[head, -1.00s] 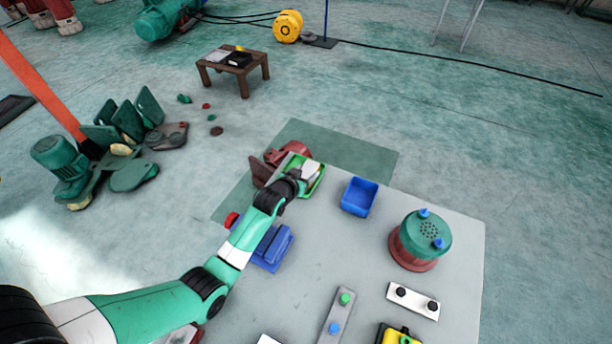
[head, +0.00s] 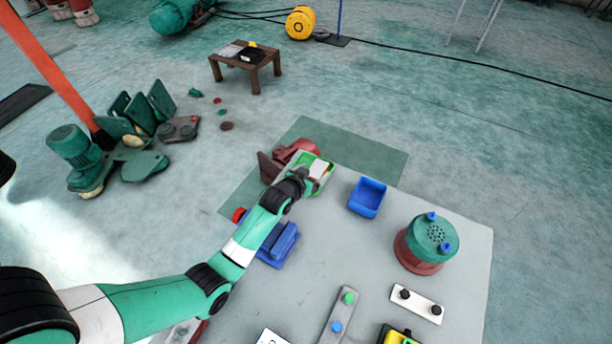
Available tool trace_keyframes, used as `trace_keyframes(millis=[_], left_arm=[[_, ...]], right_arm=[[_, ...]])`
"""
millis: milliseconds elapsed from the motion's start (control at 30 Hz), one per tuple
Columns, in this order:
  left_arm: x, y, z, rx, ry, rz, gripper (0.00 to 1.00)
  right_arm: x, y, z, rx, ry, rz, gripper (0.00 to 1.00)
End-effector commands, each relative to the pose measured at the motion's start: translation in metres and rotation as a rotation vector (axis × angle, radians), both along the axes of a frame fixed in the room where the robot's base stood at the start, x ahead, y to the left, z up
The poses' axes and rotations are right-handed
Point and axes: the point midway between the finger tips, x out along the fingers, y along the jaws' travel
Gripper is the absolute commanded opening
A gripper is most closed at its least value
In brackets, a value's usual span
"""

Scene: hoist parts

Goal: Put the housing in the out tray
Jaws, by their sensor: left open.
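A drum with a green lid and dark red base (head: 427,244) stands on the right of the grey table; I cannot tell whether it is the housing. A dark red part (head: 295,152) is at the table's far left edge, partly hidden by my arm. A small green tray (head: 326,182) sits beside it with something pale in it. A blue open tray (head: 367,197) is empty; neither tray carries a readable label. My left gripper (head: 309,178) is at the green tray, open, with its fingers mostly hidden by my wrist. My right gripper is not in view.
A blue block part (head: 279,245) lies beside my left forearm. A grey bar with green and blue knobs (head: 341,314), a white plate with black knobs (head: 416,304) and a yellow-and-black item (head: 397,336) lie at the front. The table's middle is clear.

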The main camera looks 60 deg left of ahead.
Motion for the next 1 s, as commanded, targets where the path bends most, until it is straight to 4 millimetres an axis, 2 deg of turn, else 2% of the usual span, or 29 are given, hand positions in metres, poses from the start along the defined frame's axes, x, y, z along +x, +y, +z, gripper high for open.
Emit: trace_keyframes(millis=[33,200,400,500,933,1000], left_arm=[[-0.007,-0.004,0.008,0.0,0.0,0.0,0.92],[-0.038,-0.022,0.029,0.0,0.0,-0.001,0.92],[-0.071,-0.041,0.047,0.0,0.001,-0.001,0.92],[-0.08,-0.046,0.052,0.001,0.0,0.0,0.92],[-0.083,-0.049,0.053,0.001,-0.001,0.0,0.92],[-0.078,-0.05,0.061,0.007,-0.017,-0.008,0.92]], right_arm=[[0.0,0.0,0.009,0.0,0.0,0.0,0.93],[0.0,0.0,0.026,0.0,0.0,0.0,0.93],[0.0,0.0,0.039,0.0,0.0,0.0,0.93],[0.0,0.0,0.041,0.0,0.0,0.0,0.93],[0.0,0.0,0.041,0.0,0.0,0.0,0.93],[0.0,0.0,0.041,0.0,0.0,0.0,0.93]])
